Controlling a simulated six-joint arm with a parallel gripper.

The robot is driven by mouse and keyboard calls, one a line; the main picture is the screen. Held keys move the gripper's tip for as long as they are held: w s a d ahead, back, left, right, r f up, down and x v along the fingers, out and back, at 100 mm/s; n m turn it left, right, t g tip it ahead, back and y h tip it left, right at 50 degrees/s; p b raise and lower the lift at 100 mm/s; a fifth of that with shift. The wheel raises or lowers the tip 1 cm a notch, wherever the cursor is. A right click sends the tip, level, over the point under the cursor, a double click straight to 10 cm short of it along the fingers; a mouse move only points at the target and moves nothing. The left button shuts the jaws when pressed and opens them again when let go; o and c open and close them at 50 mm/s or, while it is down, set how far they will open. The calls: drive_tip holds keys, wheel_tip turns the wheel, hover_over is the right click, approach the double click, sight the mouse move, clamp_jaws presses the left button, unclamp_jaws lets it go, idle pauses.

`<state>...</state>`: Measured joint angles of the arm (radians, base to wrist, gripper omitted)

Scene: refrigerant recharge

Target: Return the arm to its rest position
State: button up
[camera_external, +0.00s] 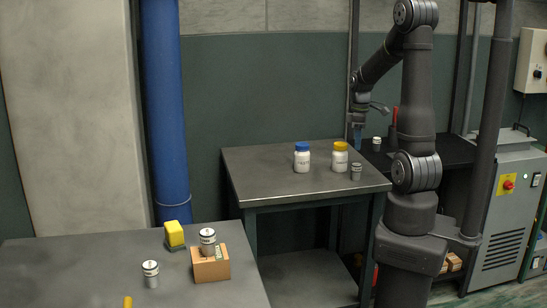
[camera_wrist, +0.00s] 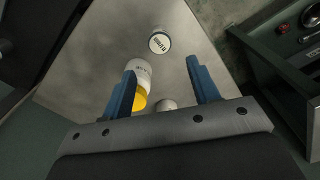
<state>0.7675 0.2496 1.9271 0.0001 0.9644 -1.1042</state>
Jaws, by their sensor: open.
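My arm stands at the right in the external view. My gripper (camera_external: 357,137), with blue fingers, points down beyond the far right part of the middle table (camera_external: 262,183). In the wrist view my gripper (camera_wrist: 161,68) has its fingers wide apart with nothing held between them. A white bottle with a yellow cap (camera_wrist: 139,82), a can with a labelled top (camera_wrist: 159,43) and part of another can (camera_wrist: 167,104) show below, between the fingers. The left finger partly covers the bottle.
The middle table holds a blue-capped bottle (camera_external: 302,158), a yellow-capped bottle (camera_external: 340,158) and a grey can (camera_external: 355,172). Another can (camera_external: 376,144) stands behind. The front table has a yellow sponge (camera_external: 174,234), a box (camera_external: 210,267) holding a can (camera_external: 208,241), and another can (camera_external: 151,273).

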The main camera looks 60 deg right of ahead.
sight(356, 164)
wheel_tip(356, 164, down, 12)
drive_tip(key=shift+f, duration=0.2)
drive_tip(key=shift+r, duration=0.75)
drive_tip(key=shift+f, duration=0.15)
